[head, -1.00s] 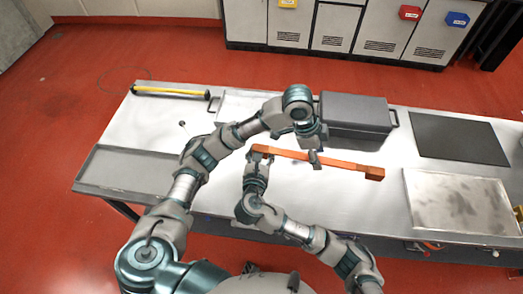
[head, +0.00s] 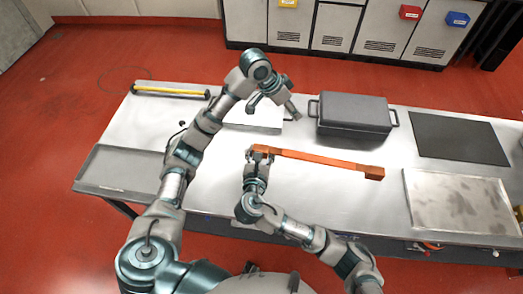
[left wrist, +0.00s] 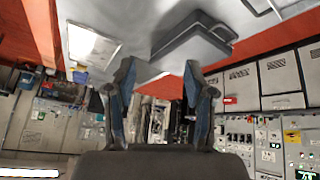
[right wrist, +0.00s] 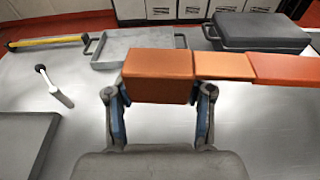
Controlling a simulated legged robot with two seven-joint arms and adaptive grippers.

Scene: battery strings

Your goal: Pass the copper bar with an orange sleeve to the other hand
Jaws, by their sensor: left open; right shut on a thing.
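The copper bar with an orange sleeve (head: 320,160) is held level above the table in the head view, reaching to the right. My right gripper (head: 260,153) is shut on its left end; in the right wrist view the bar's block-like end (right wrist: 158,78) sits between the fingers (right wrist: 158,100). My left gripper (head: 275,105) is open and empty, up and behind the bar, apart from it. In the left wrist view its fingers (left wrist: 165,85) are spread with nothing between them, and the bar is not visible there.
A grey lidded case (head: 354,114) stands behind the bar. A shallow tray (head: 250,122) lies below my left gripper. A black mat (head: 458,137) and a metal tray (head: 462,202) lie at right. A yellow-black tool (head: 170,91) lies at the back left.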

